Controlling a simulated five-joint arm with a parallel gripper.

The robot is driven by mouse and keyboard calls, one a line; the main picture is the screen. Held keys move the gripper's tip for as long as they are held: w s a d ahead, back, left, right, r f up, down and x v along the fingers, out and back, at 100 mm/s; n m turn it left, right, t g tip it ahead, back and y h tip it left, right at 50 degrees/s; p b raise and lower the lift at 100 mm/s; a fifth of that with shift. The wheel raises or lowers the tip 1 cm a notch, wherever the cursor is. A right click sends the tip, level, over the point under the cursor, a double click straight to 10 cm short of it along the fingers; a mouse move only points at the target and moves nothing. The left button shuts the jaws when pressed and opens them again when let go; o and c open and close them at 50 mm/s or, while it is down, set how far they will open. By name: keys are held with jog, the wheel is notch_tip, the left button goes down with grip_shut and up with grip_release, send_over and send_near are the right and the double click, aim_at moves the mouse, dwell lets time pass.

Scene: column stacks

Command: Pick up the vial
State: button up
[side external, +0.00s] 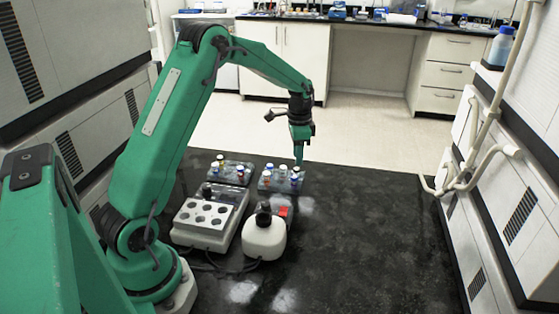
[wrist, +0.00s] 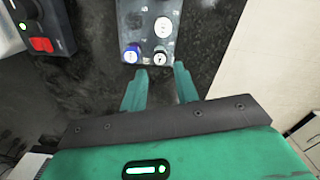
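Small vials with coloured caps stand in a grey rack (side external: 281,187) in the side view. The rack also shows at the top of the wrist view (wrist: 147,35). There I see a blue-ringed vial (wrist: 131,53), a white-capped vial (wrist: 163,27) and a dark-ringed vial (wrist: 159,58). My gripper (side external: 299,163) points down at the rack's far right side. In the wrist view my gripper (wrist: 161,69) is open, its two fingers apart and nothing between them. The fingertips lie just below the dark-ringed vial in the picture. I cannot tell which vial is meant.
A second vial rack (side external: 231,178) stands to the left. A block with round wells (side external: 208,213) and a white bottle with a black cap (side external: 264,238) stand nearer the camera. A red item (side external: 285,211) is beside the bottle. The black table (side external: 370,230) is clear to the right.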

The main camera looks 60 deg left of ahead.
aim_at(297, 169)
jog(key=shift+s+f, duration=0.1)
jog(key=shift+f, duration=2.45)
grip_shut()
